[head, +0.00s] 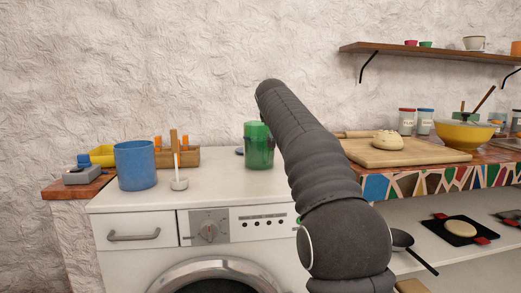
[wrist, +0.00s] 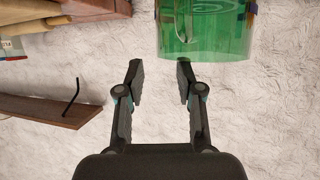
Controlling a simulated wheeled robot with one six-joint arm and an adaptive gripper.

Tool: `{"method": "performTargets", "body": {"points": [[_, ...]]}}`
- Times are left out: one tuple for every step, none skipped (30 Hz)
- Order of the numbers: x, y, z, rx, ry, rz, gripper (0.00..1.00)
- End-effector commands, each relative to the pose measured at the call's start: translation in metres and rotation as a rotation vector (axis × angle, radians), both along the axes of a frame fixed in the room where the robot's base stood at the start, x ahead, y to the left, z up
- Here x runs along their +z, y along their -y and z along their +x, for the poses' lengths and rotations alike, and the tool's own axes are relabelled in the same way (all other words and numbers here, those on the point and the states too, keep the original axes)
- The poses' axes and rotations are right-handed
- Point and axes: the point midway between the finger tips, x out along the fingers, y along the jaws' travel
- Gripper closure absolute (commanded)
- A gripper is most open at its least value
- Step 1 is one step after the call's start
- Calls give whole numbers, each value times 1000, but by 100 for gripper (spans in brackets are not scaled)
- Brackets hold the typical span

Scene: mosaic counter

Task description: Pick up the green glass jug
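The green glass jug (head: 257,150) stands upright on the white top of the washing machine in the head view. It is see-through, and my dark arm covers part of its right side. In the wrist view, which is upside down, the jug (wrist: 205,35) is cut off by the top edge. My gripper (wrist: 159,66) is open and empty there, its two fingers apart. The jug lies past the fingertips and mostly toward the right finger, not between them. I see no contact. My gripper is hidden behind my arm in the head view.
A blue pot (head: 135,165), a white ladle (head: 179,183) and a wooden caddy (head: 190,156) stand left of the jug. A wooden board (head: 400,155) with dough lies on the mosaic counter at right. A wall shelf (head: 430,54) hangs above. The machine top (head: 215,188) is clear before the jug.

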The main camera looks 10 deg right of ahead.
Motion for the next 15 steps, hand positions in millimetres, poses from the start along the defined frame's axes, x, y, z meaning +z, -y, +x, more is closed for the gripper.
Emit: {"method": "performTargets", "body": {"points": [[-3, 2, 6, -1, -3, 0, 64], [-5, 3, 10, -1, -4, 1, 64], [-7, 4, 15, -1, -3, 0, 64], [-9, 5, 20, -1, -3, 0, 64], [-10, 6, 23, -1, -3, 0, 64], [-11, 7, 28, 0, -2, 0, 64], [-13, 7, 31, 0, -2, 0, 64], [-14, 8, 34, 0, -2, 0, 64], [-15, 9, 37, 0, -2, 0, 64], [-16, 9, 40, 0, -1, 0, 64], [-18, 10, 41, 0, -2, 0, 64], [-18, 10, 43, 0, -1, 0, 64], [-19, 10, 44, 0, -1, 0, 64], [-19, 10, 44, 0, -1, 0, 64], [-19, 10, 45, 0, -1, 0, 64]]}}
